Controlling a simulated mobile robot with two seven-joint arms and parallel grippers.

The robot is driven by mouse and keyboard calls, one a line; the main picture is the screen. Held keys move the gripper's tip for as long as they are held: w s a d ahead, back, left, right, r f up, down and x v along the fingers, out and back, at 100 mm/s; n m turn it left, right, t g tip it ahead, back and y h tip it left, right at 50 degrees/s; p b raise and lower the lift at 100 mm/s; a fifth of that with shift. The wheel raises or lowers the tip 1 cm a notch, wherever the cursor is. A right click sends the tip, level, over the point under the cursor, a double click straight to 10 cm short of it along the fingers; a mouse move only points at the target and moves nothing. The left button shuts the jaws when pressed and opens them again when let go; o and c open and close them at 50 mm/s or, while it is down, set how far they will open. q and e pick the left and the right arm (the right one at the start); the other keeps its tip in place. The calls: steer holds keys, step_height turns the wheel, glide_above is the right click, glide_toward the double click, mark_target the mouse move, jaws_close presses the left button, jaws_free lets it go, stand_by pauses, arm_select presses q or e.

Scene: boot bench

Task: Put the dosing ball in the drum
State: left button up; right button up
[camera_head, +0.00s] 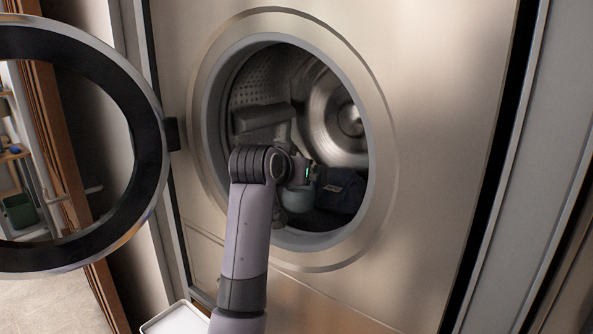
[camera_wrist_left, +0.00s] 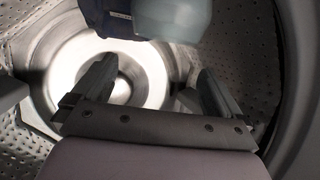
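The dosing ball (camera_head: 296,199) is a pale blue-green rounded thing low inside the drum (camera_head: 262,90), partly hidden behind my arm. In the left wrist view the ball (camera_wrist_left: 172,17) is at the top edge, cut off by the frame, next to dark cloth. My left gripper (camera_wrist_left: 155,82) is inside the drum with its two fingers spread apart and nothing between them. The ball lies outside the fingers. In the head view my left arm reaches through the round opening, and its fingertips are hard to make out. My right gripper is not in view.
A dark blue cloth (camera_head: 341,189) lies at the drum bottom beside the ball. The washer's round door (camera_head: 152,150) stands open at the left. The opening's rim (camera_head: 385,150) surrounds my arm. A white tray-like thing (camera_head: 176,321) shows at the bottom edge.

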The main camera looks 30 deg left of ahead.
arm_select(q)
steer(key=b+v, duration=0.1)
steer(key=v, duration=0.6)
stand_by(0.3)
steer(key=shift+s, duration=0.1)
stand_by(0.6)
